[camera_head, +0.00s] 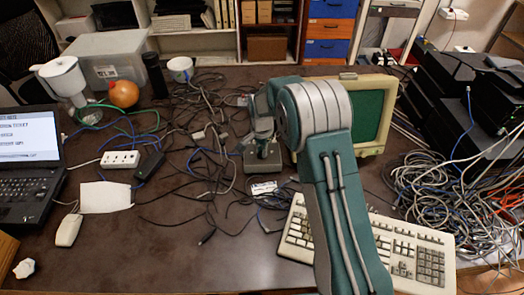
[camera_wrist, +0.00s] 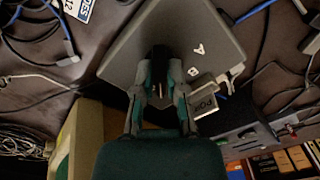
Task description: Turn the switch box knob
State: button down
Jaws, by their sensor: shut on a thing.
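The switch box (camera_head: 262,163) is a small grey box on the dark table, left of the monitor. In the wrist view its grey top face (camera_wrist: 205,28) fills the upper middle, with white letters A and B on it. My gripper (camera_head: 262,132) reaches down onto the box from above. In the wrist view my gripper (camera_wrist: 160,75) has its two fingers closed around the dark knob (camera_wrist: 159,57) at the middle of the face. The fingers and shadow hide much of the knob, and I cannot tell which letter it points to.
A monitor (camera_head: 372,108) with a green screen stands right of the box. A beige keyboard (camera_head: 415,258) lies at the front right. Tangled cables surround the box. A power strip (camera_head: 120,159) and a laptop (camera_head: 30,190) are on the left. The front middle of the table is mostly clear.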

jog(key=shift+w+m, duration=0.15)
jog(key=shift+m, duration=1.05)
jog(key=c, duration=0.7)
grip_release()
jog(key=shift+a, duration=0.1)
jog(key=shift+r, duration=0.1)
notch_tip(320, 180, up, 12)
jog(key=shift+f, duration=0.2)
